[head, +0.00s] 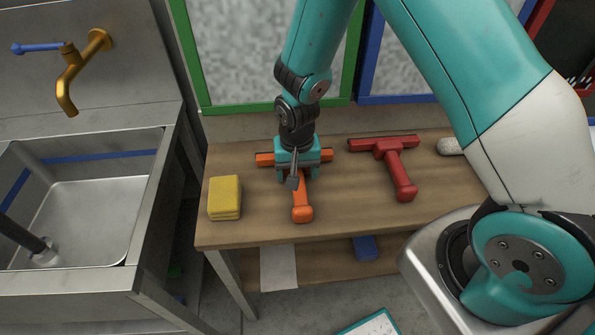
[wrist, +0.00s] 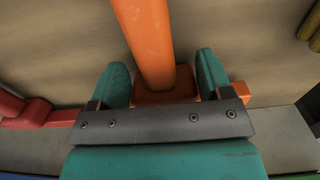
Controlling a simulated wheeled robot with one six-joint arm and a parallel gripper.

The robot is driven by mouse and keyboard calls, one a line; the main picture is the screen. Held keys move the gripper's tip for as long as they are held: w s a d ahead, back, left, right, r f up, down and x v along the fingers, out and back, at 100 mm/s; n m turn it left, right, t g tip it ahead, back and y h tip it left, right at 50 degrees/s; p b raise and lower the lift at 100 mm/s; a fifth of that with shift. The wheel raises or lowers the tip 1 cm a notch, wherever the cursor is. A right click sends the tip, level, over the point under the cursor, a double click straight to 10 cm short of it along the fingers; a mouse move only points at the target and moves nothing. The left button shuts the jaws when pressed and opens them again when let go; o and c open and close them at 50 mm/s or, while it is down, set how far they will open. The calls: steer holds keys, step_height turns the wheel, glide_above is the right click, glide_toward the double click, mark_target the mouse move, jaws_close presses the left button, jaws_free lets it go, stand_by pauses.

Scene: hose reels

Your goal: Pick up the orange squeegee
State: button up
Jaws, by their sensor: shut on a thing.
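The orange squeegee (head: 302,208) lies on the wooden bench, its handle toward the front and its crosspiece toward the back. My gripper (head: 295,178) is over it from above, shut on it near where the handle meets the crosspiece. In the wrist view the orange handle (wrist: 148,40) runs up between the two teal fingers of my gripper (wrist: 165,85). The middle of the crosspiece is hidden under my gripper. I cannot tell whether the squeegee is lifted off the bench.
A yellow sponge (head: 225,198) sits left of the squeegee on the bench (head: 345,217). A red squeegee (head: 393,165) lies to the right. A metal sink (head: 95,205) with a brass tap (head: 68,85) stands at the left. A blue item (head: 365,247) is on the lower shelf.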

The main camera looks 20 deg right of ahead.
steer(key=shift+r, duration=0.1)
step_height(320, 180, up, 20)
steer(key=shift+f, duration=0.1)
